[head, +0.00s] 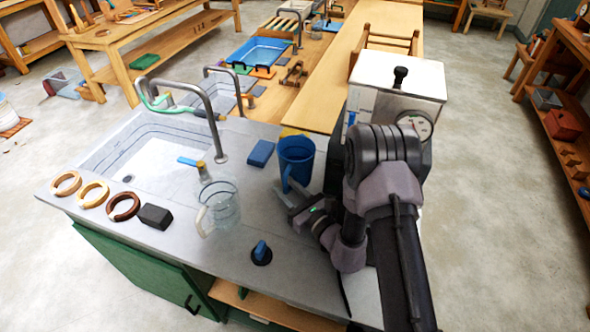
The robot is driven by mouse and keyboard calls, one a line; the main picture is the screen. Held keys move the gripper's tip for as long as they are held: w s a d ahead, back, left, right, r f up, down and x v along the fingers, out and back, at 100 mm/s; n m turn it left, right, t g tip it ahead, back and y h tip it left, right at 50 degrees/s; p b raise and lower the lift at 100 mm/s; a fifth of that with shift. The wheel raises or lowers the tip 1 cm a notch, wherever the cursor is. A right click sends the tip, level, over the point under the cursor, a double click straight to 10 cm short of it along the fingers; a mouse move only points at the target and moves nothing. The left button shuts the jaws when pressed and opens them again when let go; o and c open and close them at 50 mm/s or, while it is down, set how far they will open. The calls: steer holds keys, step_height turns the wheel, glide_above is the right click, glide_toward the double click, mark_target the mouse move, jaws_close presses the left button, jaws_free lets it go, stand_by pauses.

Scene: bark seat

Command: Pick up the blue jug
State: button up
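The blue jug (297,153) stands upright on the grey counter, beside the machine with the white top. Its handle (286,180) faces the front. My gripper (285,203) is low over the counter just in front of the jug, close to the handle. Its two grey fingers look spread apart, with nothing seen between them. The fingers overlap the jug's lower part in the picture, so its base is partly hidden. I cannot tell whether they touch it.
A clear glass jug (221,207) stands left of my gripper. A black-and-blue knob (261,253) is near the front edge. A blue block (261,153) lies left of the blue jug. The machine (400,78) stands close on the right. The sink (150,150) is further left.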

steer(key=shift+w+a, duration=0.15)
steer(key=shift+w, duration=0.05)
jaws_close()
